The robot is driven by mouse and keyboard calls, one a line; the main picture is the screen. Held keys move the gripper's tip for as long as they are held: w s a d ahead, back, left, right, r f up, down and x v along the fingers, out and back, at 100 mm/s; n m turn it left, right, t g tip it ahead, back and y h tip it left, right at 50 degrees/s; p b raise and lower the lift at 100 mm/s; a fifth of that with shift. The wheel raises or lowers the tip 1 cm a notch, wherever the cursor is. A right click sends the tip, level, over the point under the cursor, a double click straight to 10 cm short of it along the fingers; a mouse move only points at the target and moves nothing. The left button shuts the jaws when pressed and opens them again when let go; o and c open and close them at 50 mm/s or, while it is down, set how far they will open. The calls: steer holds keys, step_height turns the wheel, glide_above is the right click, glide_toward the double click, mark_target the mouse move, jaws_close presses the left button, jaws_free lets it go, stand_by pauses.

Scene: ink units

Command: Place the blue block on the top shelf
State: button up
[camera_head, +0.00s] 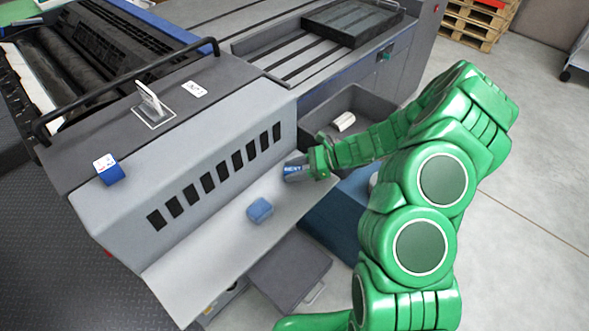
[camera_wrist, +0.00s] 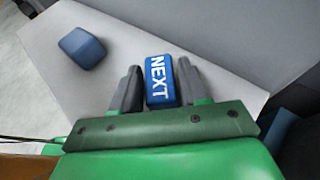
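A blue block with white lettering (camera_wrist: 159,80) lies between the two grey fingers of my gripper (camera_wrist: 160,82), low over the light grey lower ledge (camera_head: 215,262). In the head view the lettered block (camera_head: 294,169) shows at the tip of my gripper (camera_head: 297,168), partly covered by the fingers. Only narrow gaps, if any, show beside the block; I cannot tell whether the fingers press on it. A plain blue block (camera_head: 259,210) sits on the ledge, apart from my gripper; it also shows in the wrist view (camera_wrist: 82,47). The grey upper shelf (camera_head: 227,82) is above the slotted front.
A blue block with a white top face (camera_head: 109,169) sits at the upper shelf's left edge. A handle (camera_head: 152,103) stands on that shelf. A grey bin (camera_head: 352,99) holds a white roll (camera_head: 343,121). A dark step (camera_head: 290,270) is below the ledge.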

steer(key=shift+o, duration=1.2)
steer(key=shift+d+r, duration=0.15)
steer(key=shift+r, duration=0.05)
steer(key=v, duration=1.1)
steer(key=shift+d+r, duration=0.2)
steer(key=shift+d, duration=0.15)
steer(key=s+a+r+n+g+h, duration=0.25)
steer(key=s+a+r+n, duration=0.2)
steer(key=s+r, duration=0.3)
steer(key=s+a+r+n+g+h, duration=0.2)
steer(key=s+a+r+n+h, duration=0.1)
steer(key=s+r+n, duration=0.4)
steer(key=s+d+r+n+t+h, duration=0.1)
steer(key=s+d+r+n+h, duration=0.1)
steer(key=s, duration=0.5)
steer(key=s+d+r+n+h, duration=0.2)
steer(key=s+d+r+h, duration=0.1)
steer(key=s, duration=0.4)
steer(key=s+d+r+n+t+h, duration=0.1)
steer(key=s+d+r+n+h, duration=0.1)
steer(key=s, duration=0.5)
steer(key=shift+s+d+r+t+h, duration=0.35)
steer(key=shift+d+r+h, duration=0.25)
steer(key=shift+d, duration=0.3)
